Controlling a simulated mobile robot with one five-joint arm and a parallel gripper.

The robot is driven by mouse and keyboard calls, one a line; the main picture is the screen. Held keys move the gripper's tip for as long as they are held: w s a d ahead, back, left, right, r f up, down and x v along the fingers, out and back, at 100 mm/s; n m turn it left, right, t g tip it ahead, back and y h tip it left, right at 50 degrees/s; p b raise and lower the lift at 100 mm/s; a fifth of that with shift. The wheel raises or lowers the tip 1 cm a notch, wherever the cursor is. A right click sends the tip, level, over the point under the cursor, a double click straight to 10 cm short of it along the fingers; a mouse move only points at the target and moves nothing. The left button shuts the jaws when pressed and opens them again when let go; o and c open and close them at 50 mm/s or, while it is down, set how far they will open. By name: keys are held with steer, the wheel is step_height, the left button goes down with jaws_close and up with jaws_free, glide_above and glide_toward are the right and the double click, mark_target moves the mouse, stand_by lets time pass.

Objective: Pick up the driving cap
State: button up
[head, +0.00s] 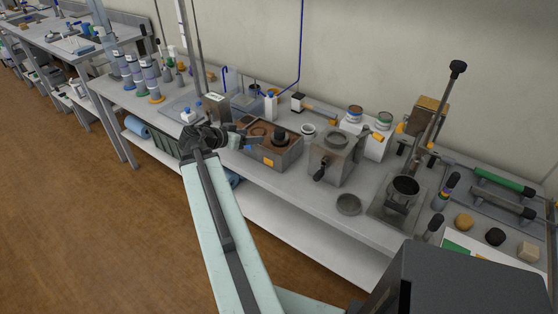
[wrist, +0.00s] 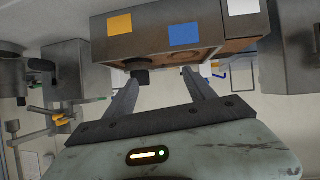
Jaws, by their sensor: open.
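A dark, short cylinder (head: 280,134) stands on the brown top of a grey box (head: 292,158); it looks like the driving cap, though I cannot be certain. In the wrist view the dark cylinder (wrist: 141,76) shows at the box's edge, close to the left fingertip. My gripper (head: 250,141) is at the box's left end in the head view. In the wrist view my gripper (wrist: 160,76) is open, its two fingers apart, with nothing held between them. The cylinder appears beyond the fingers; whether they touch it is unclear.
A grey metal device (head: 335,157) with a dark handle stands right of the box. A round dish (head: 348,204) lies near the bench's front edge. A press with a long lever (head: 436,110) is further right. Bottles and a tray (head: 184,113) stand to the left.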

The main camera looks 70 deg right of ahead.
mark_target(275, 132)
steer(key=s+d, duration=0.1)
steer(key=s, duration=0.1)
steer(key=s+d+m+g+b, duration=0.1)
steer(key=s, duration=0.1)
steer(key=s+d+m+h, duration=0.1)
steer(key=d, duration=0.1)
steer(key=shift+s+f, duration=0.4)
steer(key=shift+s+d+r+g, duration=0.2)
steer(key=shift+s+r+g, duration=0.05)
steer(key=shift+r+g, duration=0.05)
steer(key=b+x, duration=0.3)
steer(key=x, duration=0.4)
steer(key=shift+s+d+f, duration=0.15)
steer(key=shift+s+d, duration=0.05)
steer(key=shift+a, duration=0.1)
jaws_close()
